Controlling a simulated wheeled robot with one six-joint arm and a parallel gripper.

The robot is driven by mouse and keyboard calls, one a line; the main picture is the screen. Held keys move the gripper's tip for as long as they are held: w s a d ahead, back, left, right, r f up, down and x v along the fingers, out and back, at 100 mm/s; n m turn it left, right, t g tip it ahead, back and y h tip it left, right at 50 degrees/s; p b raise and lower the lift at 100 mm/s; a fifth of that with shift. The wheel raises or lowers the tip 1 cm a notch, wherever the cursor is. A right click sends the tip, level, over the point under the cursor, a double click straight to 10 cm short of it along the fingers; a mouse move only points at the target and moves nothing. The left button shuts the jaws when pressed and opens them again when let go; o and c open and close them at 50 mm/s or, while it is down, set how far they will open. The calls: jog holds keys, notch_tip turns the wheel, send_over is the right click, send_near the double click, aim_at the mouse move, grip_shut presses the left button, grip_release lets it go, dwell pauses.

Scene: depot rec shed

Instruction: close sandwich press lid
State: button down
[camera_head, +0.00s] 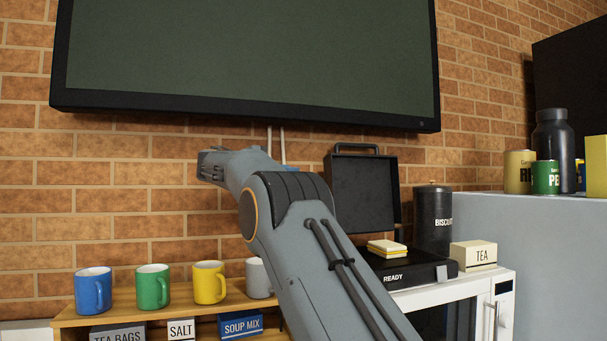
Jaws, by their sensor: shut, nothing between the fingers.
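A sandwich (387,247) lies on the lower plate. My gripper (207,165) is up to the left of the lid, in front of the brick wall, and clear of the press. It is shut and empty; its fingers show small. My arm hides the left part of the press.
Blue, green, yellow and grey mugs (152,287) stand on a wooden shelf below my arm. A dark biscuit canister (433,222) and a tea box (473,255) stand right of the press. A wall screen (250,50) hangs above.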

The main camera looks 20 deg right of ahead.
jog(key=p+x, duration=0.4)
jog(key=x, duration=0.5)
jog(key=shift+d, duration=0.4)
jog(key=shift+s, duration=0.1)
